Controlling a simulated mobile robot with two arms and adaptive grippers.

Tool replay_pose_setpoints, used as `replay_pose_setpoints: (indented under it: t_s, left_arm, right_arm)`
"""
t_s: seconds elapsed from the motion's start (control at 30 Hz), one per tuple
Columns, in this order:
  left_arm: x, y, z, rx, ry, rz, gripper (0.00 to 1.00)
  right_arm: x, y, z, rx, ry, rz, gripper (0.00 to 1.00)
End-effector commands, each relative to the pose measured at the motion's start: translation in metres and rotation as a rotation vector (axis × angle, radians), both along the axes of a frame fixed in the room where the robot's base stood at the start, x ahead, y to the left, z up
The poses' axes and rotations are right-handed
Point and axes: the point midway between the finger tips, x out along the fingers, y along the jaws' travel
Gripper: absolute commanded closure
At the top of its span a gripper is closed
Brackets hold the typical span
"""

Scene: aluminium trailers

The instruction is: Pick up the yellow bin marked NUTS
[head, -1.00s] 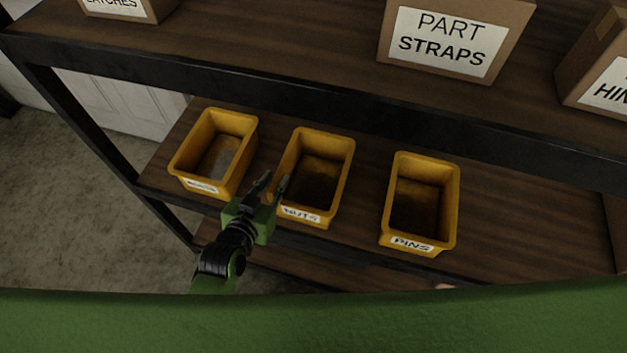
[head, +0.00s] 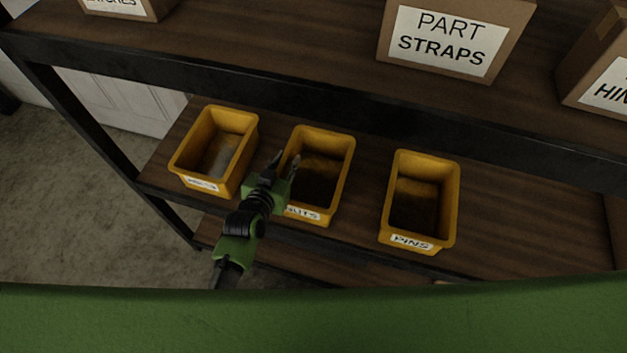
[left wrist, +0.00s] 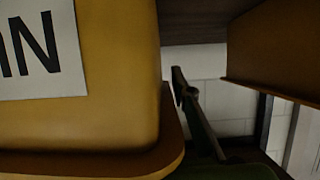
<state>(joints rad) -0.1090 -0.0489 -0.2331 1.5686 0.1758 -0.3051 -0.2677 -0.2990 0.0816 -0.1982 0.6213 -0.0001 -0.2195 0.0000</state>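The yellow bin marked NUTS (head: 340,185) stands upright on the lower shelf, between two similar yellow bins. Its label faces the front and is partly covered by my left gripper. My left gripper (head: 286,162) is open at the bin's left side. One finger shows over the gap left of the bin, the other over its left wall or inside. In the left wrist view a yellow bin (left wrist: 95,120) with part of a label is very close. One dark finger (left wrist: 195,110) shows beside it; the other finger is hidden there. My right gripper is not in view.
A yellow bin (head: 188,165) stands close on the left. The bin marked PINS (head: 452,205) stands to the right, with a gap between. The upper shelf's dark edge (head: 330,112) overhangs behind the bins. A carton marked PART STRAPS (head: 390,50) sits on it.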

Motion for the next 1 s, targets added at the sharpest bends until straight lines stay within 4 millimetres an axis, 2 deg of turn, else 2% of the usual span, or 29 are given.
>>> replay_pose_setpoints:
  t_s: [0.03, 0.1, 0.13, 0.67, 0.83, 0.93, 1.0]
  left_arm:
    - [0.0, 0.0, 0.0, 0.0, 0.0, 0.0, 0.78]
    - [0.0, 0.0, 0.0, 0.0, 0.0, 0.0, 0.96]
    - [0.0, 0.0, 0.0, 0.0, 0.0, 0.0, 1.0]
    - [0.001, 0.0, 0.007, -0.004, -0.007, 0.001, 1.0]
    - [0.002, -0.001, 0.021, -0.004, -0.01, 0.001, 1.0]
    - [0.002, 0.0, 0.037, -0.006, -0.012, 0.002, 1.0]
    - [-0.007, 0.001, 0.044, -0.006, -0.007, 0.002, 1.0]
  right_arm:
    - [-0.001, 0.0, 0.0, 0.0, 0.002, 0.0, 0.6]
    - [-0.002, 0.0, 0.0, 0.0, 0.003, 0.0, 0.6]
    - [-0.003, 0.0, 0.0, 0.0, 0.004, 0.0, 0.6]
    - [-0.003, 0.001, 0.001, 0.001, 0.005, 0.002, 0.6]
    - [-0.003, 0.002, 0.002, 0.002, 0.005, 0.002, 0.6]
    - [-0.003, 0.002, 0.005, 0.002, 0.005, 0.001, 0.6]
    - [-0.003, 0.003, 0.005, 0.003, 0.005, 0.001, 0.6]
